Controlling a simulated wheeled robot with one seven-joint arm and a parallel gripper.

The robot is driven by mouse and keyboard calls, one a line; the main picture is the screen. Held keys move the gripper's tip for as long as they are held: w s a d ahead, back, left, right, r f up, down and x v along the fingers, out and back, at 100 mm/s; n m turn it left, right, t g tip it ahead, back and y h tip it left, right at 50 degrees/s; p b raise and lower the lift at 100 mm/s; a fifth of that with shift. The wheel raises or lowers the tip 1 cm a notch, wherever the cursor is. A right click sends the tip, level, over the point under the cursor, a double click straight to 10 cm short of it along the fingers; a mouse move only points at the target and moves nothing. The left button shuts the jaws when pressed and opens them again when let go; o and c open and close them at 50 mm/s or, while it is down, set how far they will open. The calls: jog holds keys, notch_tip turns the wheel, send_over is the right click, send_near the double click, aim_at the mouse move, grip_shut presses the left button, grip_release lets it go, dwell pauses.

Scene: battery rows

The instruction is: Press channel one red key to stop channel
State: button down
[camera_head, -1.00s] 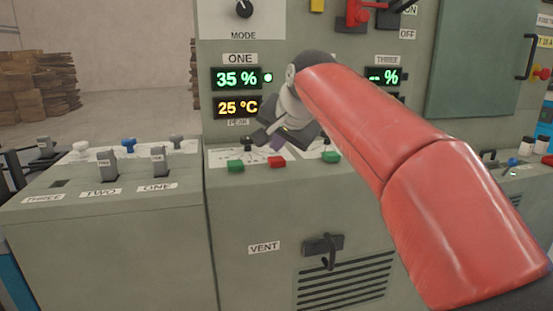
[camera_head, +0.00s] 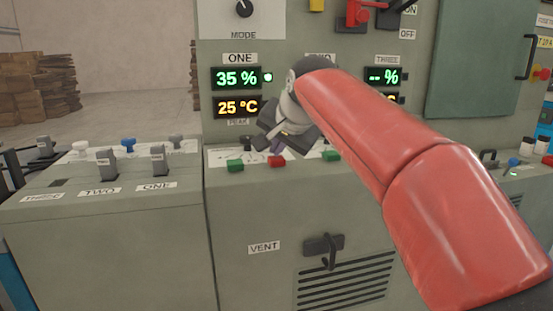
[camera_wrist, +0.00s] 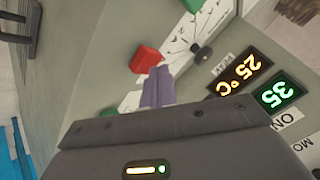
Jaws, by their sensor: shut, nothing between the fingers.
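The red key (camera_head: 277,161) is on the ledge below the channel ONE display (camera_head: 237,78), right of a green key (camera_head: 235,165). In the wrist view the red key (camera_wrist: 145,59) lies just beyond my purple fingertips. My gripper (camera_head: 277,149) is shut and empty, pointing down just above and behind the red key. The fingers also show in the wrist view (camera_wrist: 158,73). I cannot tell whether they touch the key. The channel ONE display reads 35 %, with a green lamp (camera_head: 268,77) lit beside it. Below it, 25 °C (camera_head: 237,107) shows.
Another green key (camera_head: 331,156) sits to the right on the same ledge. A left console (camera_head: 100,240) carries several levers. A vent handle (camera_head: 323,246) sticks out below the ledge. My red arm covers the middle of the panel and hides most of channel TWO.

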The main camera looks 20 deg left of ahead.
aim_at(279, 160)
jog(key=shift+f, duration=0.35)
dwell(0.3)
jog(key=shift+r, duration=0.15)
jog(key=shift+r+p, duration=0.75)
jog(key=shift+p, duration=0.05)
notch_tip(279, 160, up, 5)
jog(key=p, duration=0.4)
jog(key=shift+d, duration=0.1)
dwell(0.4)
